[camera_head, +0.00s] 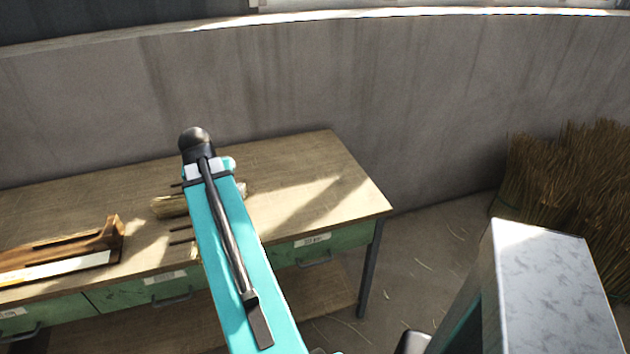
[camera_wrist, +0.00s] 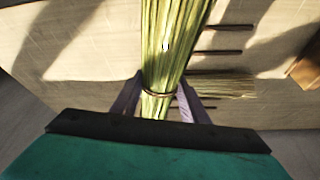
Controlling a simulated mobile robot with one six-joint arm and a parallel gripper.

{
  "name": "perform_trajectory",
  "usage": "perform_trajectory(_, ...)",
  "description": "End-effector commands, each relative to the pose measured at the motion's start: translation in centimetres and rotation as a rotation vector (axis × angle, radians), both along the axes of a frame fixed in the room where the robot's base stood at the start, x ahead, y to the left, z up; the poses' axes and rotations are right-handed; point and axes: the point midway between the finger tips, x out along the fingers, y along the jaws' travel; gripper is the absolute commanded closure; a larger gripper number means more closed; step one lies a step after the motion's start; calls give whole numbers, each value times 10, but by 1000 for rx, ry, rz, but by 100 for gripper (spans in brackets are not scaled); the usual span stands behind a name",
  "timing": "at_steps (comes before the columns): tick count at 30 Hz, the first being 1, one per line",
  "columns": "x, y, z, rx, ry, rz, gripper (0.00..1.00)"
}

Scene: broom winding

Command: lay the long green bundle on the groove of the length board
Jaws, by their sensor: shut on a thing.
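The long green bundle (camera_wrist: 172,40) runs up and away in the wrist view, with a tie band around it near my fingers. My gripper (camera_wrist: 160,84) is shut on it, one finger on each side. In the head view my arm hides the gripper and most of the held bundle. The brown wooden length board (camera_head: 112,243) lies on the left of the workbench, its groove only partly visible. A wooden edge, possibly the same board, shows at the right of the wrist view (camera_wrist: 305,70). I cannot tell whether the bundle touches the bench.
Several dark pegs (camera_wrist: 222,52) stand beside the bundle, with loose-looking straw (camera_wrist: 228,88) among them. The workbench (camera_head: 325,170) is clear on its right. A curved concrete wall (camera_head: 400,100) rises behind it. A large brown straw heap (camera_head: 565,175) stands at the right.

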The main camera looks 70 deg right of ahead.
Motion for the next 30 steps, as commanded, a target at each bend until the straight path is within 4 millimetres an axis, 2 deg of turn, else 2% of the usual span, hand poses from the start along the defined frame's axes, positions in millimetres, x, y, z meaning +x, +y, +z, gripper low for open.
perform_trajectory(1,-12,-13,-6,0,0,-37,83)
perform_trajectory(6,-52,-51,-16,-3,-2,-152,83)
perform_trajectory(18,-159,-125,-40,-10,-4,-419,83)
perform_trajectory(24,-205,-148,-49,-14,-4,-525,83)
perform_trajectory(30,-225,-156,-52,-16,-5,-571,83)
